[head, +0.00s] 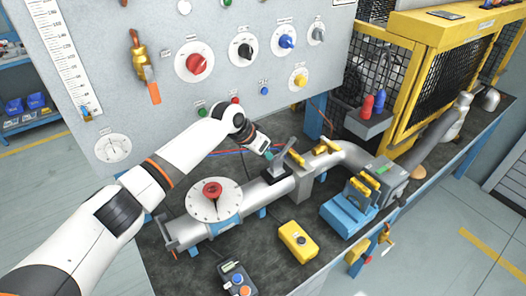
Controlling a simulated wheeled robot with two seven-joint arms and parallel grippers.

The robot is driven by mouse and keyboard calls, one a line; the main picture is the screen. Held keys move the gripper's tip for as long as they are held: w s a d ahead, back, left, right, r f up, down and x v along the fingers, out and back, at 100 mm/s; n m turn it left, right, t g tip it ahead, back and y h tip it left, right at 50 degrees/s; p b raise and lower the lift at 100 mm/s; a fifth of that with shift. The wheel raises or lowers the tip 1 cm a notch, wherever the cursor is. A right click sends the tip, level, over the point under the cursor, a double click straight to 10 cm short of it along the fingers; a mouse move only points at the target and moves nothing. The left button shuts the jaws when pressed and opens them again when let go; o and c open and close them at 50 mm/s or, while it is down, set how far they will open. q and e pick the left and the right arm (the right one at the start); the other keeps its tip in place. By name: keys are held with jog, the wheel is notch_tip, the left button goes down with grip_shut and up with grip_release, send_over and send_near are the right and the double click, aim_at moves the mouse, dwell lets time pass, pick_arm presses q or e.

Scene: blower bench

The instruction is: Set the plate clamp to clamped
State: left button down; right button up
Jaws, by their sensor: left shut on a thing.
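A grey pipe (263,195) runs along the bench. A dark upright plate (283,152) stands at a joint in the pipe, with a yellow handle (296,157) beside it and a second yellow handle (327,147) further right. These look like the plate clamp's parts, but I cannot tell which one sets it or its position. My left gripper (268,152) reaches in from the left and is shut at the left side of the dark plate. What lies between its fingers is small and partly hidden. My right gripper is not in view.
A white dial with a red knob (212,189) sits on the pipe under my left arm. A yellow box (298,241), a control pendant (237,279) and a blue fixture (350,209) stand in front. A knob panel (217,89) rises behind; a yellow cage (408,35) stands at back right.

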pick_arm(q)
jog(key=c, duration=1.3)
grip_release()
jog(key=shift+c, duration=0.2)
jog(key=b+v, duration=0.2)
jog(key=v, duration=1)
jog(key=shift+f, duration=0.1)
jog(key=shift+c, duration=0.2)
